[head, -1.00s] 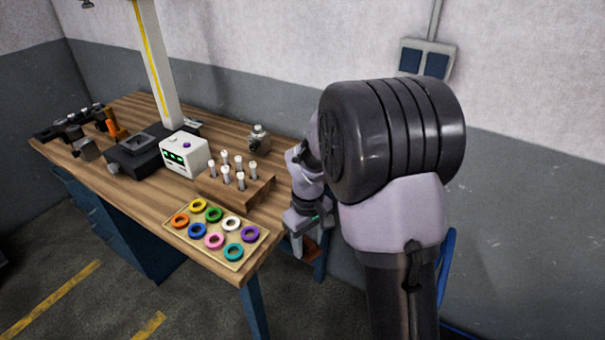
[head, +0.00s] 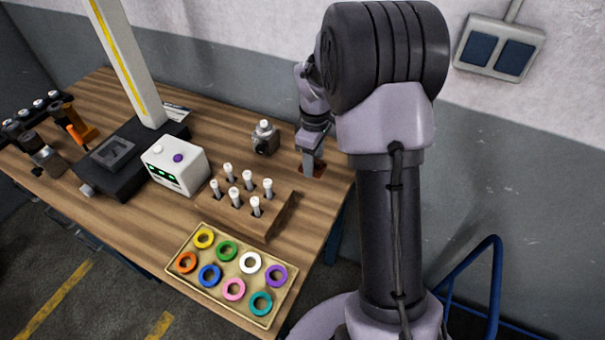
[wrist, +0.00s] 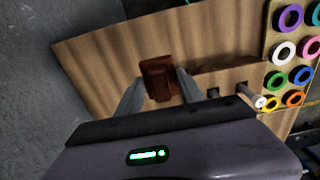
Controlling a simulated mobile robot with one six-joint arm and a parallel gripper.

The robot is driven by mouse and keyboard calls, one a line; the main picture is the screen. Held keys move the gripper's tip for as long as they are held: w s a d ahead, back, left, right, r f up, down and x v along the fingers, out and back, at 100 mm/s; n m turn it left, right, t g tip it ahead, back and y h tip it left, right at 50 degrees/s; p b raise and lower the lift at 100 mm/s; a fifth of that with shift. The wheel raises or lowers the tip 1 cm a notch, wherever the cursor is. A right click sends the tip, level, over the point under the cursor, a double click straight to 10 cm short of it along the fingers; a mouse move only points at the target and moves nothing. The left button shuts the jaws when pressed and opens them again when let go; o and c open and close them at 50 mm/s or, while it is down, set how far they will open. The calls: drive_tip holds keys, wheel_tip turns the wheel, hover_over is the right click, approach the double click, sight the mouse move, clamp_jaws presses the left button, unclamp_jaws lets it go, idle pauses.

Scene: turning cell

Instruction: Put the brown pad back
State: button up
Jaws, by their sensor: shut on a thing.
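The brown pad (wrist: 158,78) is a small reddish-brown block between the two fingers of my gripper (wrist: 160,88) in the wrist view. My gripper is shut on it. In the head view my gripper (head: 308,166) points down at the right end of the wooden bench (head: 215,318), near the back wall. A bit of the brown pad (head: 319,169) shows beside the fingertips; the rest is hidden behind them. I cannot tell whether the pad touches the bench top or hangs just above it.
A wooden block with several upright pins (head: 283,219) stands left of my gripper. A tray of coloured rings (head: 262,318) lies at the bench's front right. A small grey device (head: 264,140) and a white box with a green display (head: 172,168) stand further left. Bare wood surrounds the pad.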

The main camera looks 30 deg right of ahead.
sight(313, 193)
drive_tip(key=f+b, duration=0.1)
drive_tip(key=f, duration=0.2)
drive_tip(key=f+b, duration=0.1)
drive_tip(key=f, duration=0.2)
drive_tip(key=s+f, duration=0.1)
drive_tip(key=f, duration=0.2)
drive_tip(key=shift+b, duration=0.4)
drive_tip(key=shift+f, duration=0.25)
drive_tip(key=o, duration=1.3)
drive_tip(key=shift+r, duration=0.1)
